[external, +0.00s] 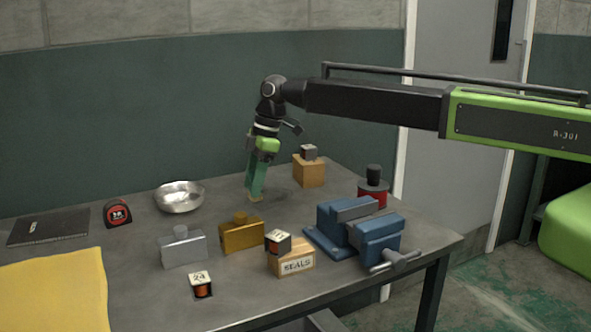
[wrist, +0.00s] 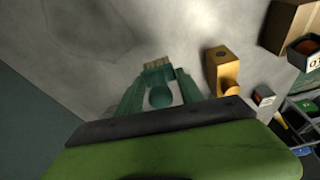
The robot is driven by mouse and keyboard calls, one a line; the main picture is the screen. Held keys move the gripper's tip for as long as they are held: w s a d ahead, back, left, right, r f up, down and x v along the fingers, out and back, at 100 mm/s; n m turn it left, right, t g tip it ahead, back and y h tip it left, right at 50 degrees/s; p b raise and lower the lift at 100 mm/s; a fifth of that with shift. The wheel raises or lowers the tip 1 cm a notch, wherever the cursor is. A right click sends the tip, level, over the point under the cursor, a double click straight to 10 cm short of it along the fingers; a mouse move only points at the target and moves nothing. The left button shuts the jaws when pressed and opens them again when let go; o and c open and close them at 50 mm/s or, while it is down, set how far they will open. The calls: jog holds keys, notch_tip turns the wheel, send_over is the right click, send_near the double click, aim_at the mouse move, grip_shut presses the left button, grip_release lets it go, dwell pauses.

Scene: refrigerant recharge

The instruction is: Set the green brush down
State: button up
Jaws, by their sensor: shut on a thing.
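The green brush (external: 256,180) hangs upright below my gripper (external: 264,150) in the external view, with its pale bristle end low over the back middle of the table (external: 330,212). I cannot tell whether the bristles touch the tabletop. My gripper is shut on the brush. In the wrist view the brush (wrist: 160,97) shows beyond the green and black gripper body, with its tan bristles (wrist: 158,64) toward the grey tabletop. The fingertips are hard to make out there.
A metal bowl (external: 180,197) stands left of the brush, a wooden block (external: 309,171) with a small cube right of it. A brass block (external: 241,236), a silver block (external: 183,246), a SEALS box (external: 291,262) and a blue vise (external: 350,232) stand nearer. Bare tabletop surrounds the brush.

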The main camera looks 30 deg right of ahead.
aim_at(254, 171)
jog(key=shift+s+a+f, duration=0.1)
jog(key=shift+a+f, duration=0.25)
jog(key=shift+a, duration=0.25)
jog(key=shift+a+f, duration=0.35)
jog(key=shift+a, duration=0.2)
notch_tip(254, 171, down, 4)
jog(key=b, duration=0.4)
jog(key=shift+f+b, duration=0.2)
jog(key=shift+b, duration=0.2)
jog(key=shift+r, duration=0.25)
jog(key=shift+f, duration=0.15)
jog(key=o, duration=1.4)
jog(key=p+v, duration=1.2)
jog(key=shift+s+d+r, duration=0.1)
jog(key=shift+r, duration=0.15)
jog(key=shift+f, duration=0.1)
